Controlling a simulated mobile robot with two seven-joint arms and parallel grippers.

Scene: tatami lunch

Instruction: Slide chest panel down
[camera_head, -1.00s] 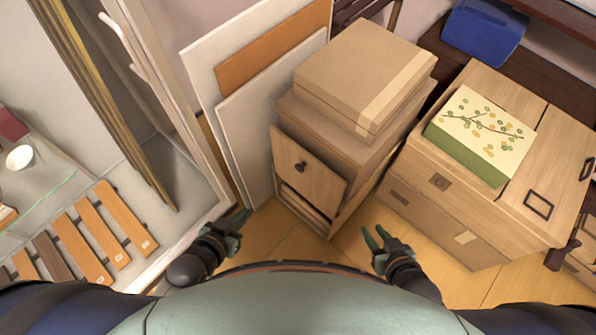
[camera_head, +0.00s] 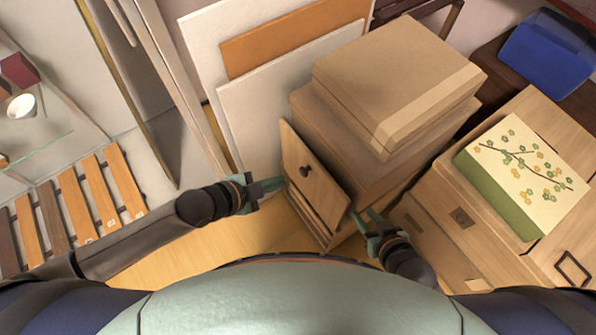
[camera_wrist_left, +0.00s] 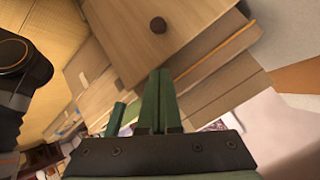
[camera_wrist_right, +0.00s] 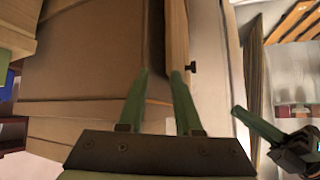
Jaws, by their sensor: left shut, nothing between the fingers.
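The chest panel (camera_head: 312,180) is a light wooden board with a dark round knob, at the front of a small chest (camera_head: 375,178). It stands tilted, with its top edge leaning out from the chest front. The left wrist view shows the panel (camera_wrist_left: 185,30) and its knob (camera_wrist_left: 157,25) just beyond my left gripper. My left gripper (camera_head: 282,183) is shut and empty, beside the panel's left edge; contact cannot be told. My right gripper (camera_head: 360,214) has its fingers apart and empty, near the panel's lower right corner. The right wrist view shows the panel edge-on (camera_wrist_right: 176,40) near its fingertips (camera_wrist_right: 160,73).
Cardboard boxes (camera_head: 400,75) rest on the chest. White and orange boards (camera_head: 270,95) lean behind its left side. A larger wooden cabinet (camera_head: 455,235) with a flowered box (camera_head: 525,175) stands to the right. Slatted orange boards (camera_head: 75,200) lie left. Some floor (camera_head: 180,260) is clear.

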